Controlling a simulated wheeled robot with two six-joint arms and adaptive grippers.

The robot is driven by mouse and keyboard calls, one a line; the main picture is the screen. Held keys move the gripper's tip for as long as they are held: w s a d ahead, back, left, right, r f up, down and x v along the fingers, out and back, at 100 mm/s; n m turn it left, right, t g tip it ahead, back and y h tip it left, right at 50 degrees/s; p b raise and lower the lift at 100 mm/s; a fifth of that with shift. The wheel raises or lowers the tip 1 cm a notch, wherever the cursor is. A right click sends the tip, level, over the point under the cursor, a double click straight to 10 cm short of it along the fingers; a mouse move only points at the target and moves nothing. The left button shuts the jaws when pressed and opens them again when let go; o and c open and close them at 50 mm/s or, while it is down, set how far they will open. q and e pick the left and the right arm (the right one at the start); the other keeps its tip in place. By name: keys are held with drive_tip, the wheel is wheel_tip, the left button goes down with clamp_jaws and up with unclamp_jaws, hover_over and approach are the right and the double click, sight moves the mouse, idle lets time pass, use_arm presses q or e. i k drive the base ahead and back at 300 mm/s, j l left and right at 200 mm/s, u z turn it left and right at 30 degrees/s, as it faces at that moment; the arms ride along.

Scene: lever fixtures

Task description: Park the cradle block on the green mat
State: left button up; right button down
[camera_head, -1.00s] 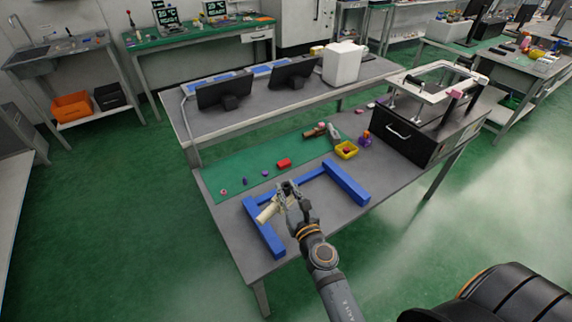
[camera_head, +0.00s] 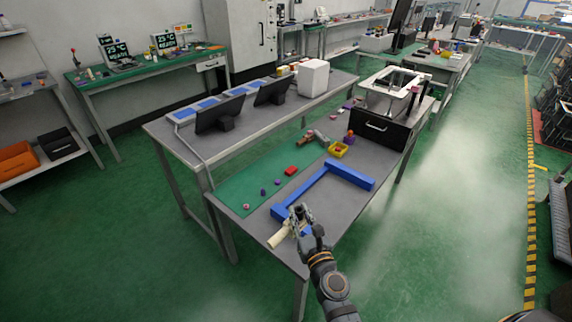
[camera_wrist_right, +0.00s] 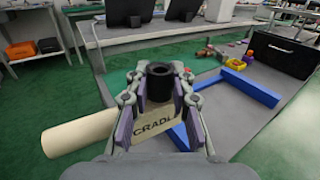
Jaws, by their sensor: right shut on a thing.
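My right gripper (camera_head: 300,214) is shut on the cradle block, over the near end of the blue frame's left bar. In the right wrist view the cradle block (camera_wrist_right: 153,130) is a cream piece lettered "CRADL", between the purple-padded fingers. A cream cylinder (camera_wrist_right: 80,134) sticks out to the left, and a black ring (camera_wrist_right: 160,76) shows between the fingers. In the head view the cream part (camera_head: 279,238) shows below left of the gripper. I cannot tell its height above the table. The green mat (camera_head: 229,192) lies along the table's far left side. My left gripper is out of view.
A blue frame (camera_head: 349,175) stands right of the mat. Several small items, among them a red block (camera_head: 291,170) and a purple piece (camera_head: 263,192), lie on the mat. A yellow bin (camera_head: 338,149) and a black box (camera_head: 377,127) are farther back. The mat's near left part is mostly clear.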

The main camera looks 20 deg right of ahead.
sight(269, 162)
drive_tip(key=i+j+z, duration=0.3)
drive_tip(key=i+j, duration=0.15)
drive_tip(key=j, duration=0.2)
drive_tip(key=i+j+z, duration=0.15)
drive_tip(key=j, duration=0.2)
drive_tip(key=i+j+z, duration=0.2)
drive_tip(key=j, duration=0.15)
drive_tip(key=i+j+z, duration=0.15)
drive_tip(key=j, duration=0.25)
drive_tip(key=i+j+z, duration=0.15)
drive_tip(key=j, duration=0.3)
drive_tip(key=i+j+z, duration=0.35)
drive_tip(key=j, duration=0.3)
drive_tip(key=i+j+z, duration=0.2)
drive_tip(key=j, duration=0.2)
drive_tip(key=i+j+z, duration=0.2)
drive_tip(key=j, duration=0.15)
drive_tip(key=j+z, duration=0.2)
drive_tip(key=j, duration=0.2)
drive_tip(key=i+j+z, duration=0.1)
drive_tip(key=i, duration=0.1)
